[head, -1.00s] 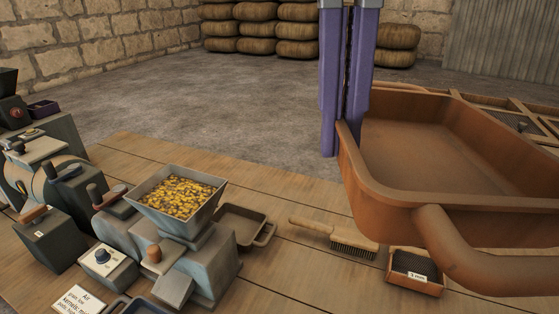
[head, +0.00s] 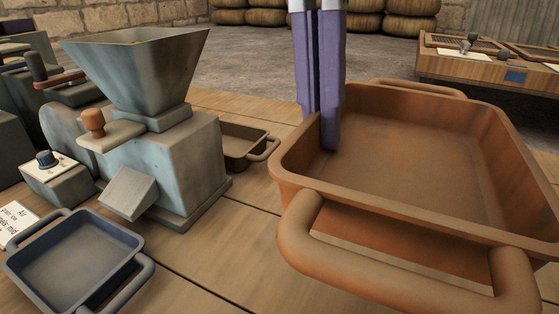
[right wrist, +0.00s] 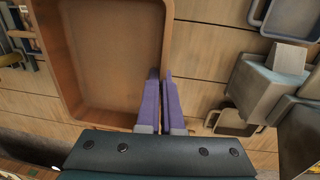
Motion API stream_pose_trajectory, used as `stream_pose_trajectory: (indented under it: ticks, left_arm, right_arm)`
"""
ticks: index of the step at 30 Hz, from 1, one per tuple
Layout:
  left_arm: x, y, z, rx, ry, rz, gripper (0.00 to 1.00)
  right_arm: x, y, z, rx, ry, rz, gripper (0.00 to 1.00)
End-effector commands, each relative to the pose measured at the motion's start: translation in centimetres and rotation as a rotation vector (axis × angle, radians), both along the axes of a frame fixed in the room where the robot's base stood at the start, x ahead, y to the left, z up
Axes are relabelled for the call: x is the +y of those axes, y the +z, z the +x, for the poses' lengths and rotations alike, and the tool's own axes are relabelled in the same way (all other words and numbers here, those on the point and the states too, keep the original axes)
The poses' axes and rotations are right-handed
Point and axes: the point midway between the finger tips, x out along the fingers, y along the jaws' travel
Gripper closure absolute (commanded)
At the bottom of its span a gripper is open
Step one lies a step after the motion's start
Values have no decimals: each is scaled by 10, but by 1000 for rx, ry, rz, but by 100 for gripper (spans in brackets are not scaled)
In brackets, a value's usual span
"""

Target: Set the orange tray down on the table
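The orange tray (head: 430,150) is large, empty and has a rounded handle at each end. It fills the right of the head view and looks about level, low over the table (head: 215,265). I cannot tell whether its bottom touches the wood. My right gripper (head: 320,140) is shut on the tray's left wall, one purple finger inside and one outside. In the right wrist view the gripper (right wrist: 162,90) pinches the right wall of the tray (right wrist: 115,50). My left gripper is not in view.
A grey mill (head: 165,160) with a hopper stands left of the tray. A small dark tray (head: 245,145) lies between them. A blue-grey tray (head: 75,255) and a card (head: 14,222) are at front left. A wooden case (head: 490,68) stands at back right.

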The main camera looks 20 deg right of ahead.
Motion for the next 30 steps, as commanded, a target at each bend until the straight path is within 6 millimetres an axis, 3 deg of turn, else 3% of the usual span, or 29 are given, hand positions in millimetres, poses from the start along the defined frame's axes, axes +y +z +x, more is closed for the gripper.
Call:
stream_pose_trajectory:
  ticks: [15, 25, 30]
  left_arm:
    - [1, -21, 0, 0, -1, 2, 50]
    - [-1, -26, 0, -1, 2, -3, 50]
    - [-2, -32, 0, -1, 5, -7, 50]
  right_arm:
    - [0, -134, -1, 6, -1, -1, 100]
    - [0, -166, -1, 3, -1, 0, 100]
    - [0, -194, -1, 3, -2, -1, 100]
